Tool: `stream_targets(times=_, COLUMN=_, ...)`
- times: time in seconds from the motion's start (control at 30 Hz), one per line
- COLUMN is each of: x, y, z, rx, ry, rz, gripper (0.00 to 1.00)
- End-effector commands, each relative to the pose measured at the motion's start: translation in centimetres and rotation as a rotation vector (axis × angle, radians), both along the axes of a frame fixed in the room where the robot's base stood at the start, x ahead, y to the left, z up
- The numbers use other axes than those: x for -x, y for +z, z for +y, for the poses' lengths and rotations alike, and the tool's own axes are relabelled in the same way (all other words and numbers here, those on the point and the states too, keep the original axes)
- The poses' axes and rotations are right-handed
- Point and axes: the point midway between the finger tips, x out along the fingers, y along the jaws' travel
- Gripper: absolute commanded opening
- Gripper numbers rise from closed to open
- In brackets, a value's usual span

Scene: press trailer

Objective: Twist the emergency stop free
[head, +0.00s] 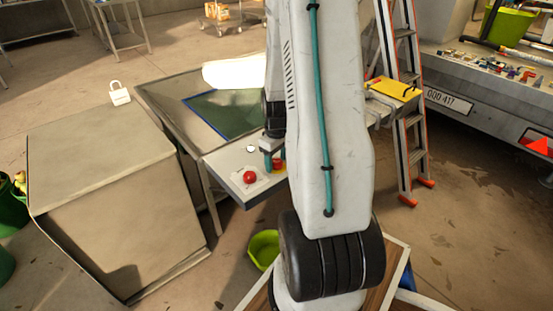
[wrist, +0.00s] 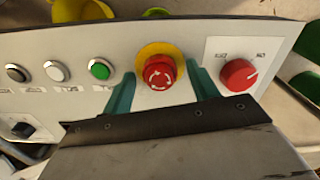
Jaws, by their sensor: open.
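The emergency stop (wrist: 159,73) is a red mushroom button with arrows on its face, set on a yellow disc in the wrist view. It sits on a pale control panel (wrist: 215,42). My gripper (wrist: 163,88) is open, with one teal finger on each side of the button. I cannot tell whether the fingers touch it. In the head view my gripper (head: 272,155) is over the panel's right part, and the arm hides some of that area.
A red rotary knob (wrist: 239,75) is close to the right finger. A green button (wrist: 100,70) and other buttons are on the left. In the head view a red knob (head: 250,177) shows on the panel, and a table (head: 165,92) stands behind it.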

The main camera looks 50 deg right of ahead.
Motion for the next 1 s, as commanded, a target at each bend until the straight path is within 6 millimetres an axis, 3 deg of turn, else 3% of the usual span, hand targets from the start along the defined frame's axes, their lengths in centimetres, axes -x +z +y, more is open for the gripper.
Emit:
stream_targets(times=0.13, x=0.0, y=0.03, z=0.0, rx=0.0, ry=0.0, rz=0.0, gripper=0.56)
stream_targets(times=0.3, x=0.01, y=0.04, z=0.0, rx=0.0, ry=0.0, rz=0.0, gripper=0.14)
stream_targets(times=0.67, x=0.01, y=0.07, z=-0.02, rx=0.0, ry=-0.048, rz=0.0, gripper=0.15)
stream_targets(times=1.0, x=0.01, y=0.08, z=-0.05, rx=0.0, ry=-0.277, rz=0.0, gripper=0.15)
